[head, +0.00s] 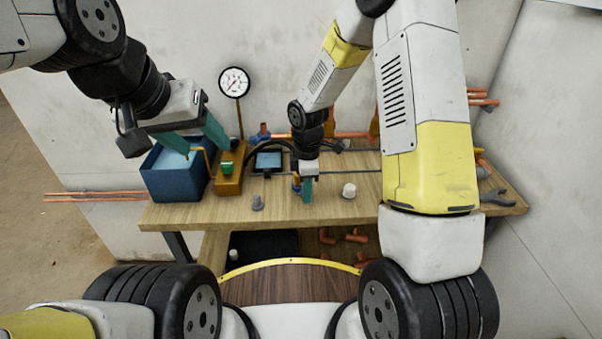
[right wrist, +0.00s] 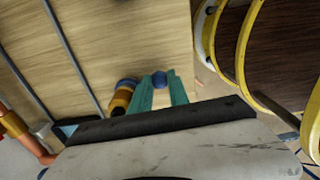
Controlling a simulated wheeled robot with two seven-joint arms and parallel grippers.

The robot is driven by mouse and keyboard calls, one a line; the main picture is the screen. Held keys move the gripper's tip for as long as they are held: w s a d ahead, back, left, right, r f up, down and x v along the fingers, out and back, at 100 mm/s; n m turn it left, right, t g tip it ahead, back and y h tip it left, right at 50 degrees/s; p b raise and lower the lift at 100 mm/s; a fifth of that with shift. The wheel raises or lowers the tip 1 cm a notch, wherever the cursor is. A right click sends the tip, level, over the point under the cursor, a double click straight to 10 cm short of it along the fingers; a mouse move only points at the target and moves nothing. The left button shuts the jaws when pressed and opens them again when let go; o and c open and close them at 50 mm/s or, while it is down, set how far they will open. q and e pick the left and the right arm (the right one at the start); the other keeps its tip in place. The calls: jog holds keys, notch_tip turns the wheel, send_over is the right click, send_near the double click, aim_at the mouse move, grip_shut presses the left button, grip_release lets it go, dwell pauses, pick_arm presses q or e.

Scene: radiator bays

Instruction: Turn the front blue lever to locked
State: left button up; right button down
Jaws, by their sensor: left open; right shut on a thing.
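In the right wrist view a small blue lever end (right wrist: 159,79) shows between the two teal fingers of my right gripper (right wrist: 160,88), which is shut on it. An orange valve body (right wrist: 120,103) with a blue part is right beside the fingers. In the head view my right gripper (head: 308,188) points down at the front of the bench, and its fingers hide most of the lever. The orange body (head: 296,182) shows just left of them. I cannot read the lever's angle.
The blue bin (head: 178,187) stands on the wooden bench (head: 320,209) at the left, near a gauge (head: 234,82) and a green button (head: 226,168). A grey cap (head: 257,203) and white cylinder (head: 349,190) flank my right gripper. A wrench (head: 497,198) lies far right.

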jog(key=shift+w+d+n, duration=0.3)
jog(key=shift+d+n, duration=0.25)
jog(key=shift+n, duration=0.55)
jog(key=shift+w+d+n, duration=0.1)
jog(key=shift+n, duration=0.2)
jog(key=c, duration=1.5)
grip_release()
jog(key=shift+r, duration=3.95)
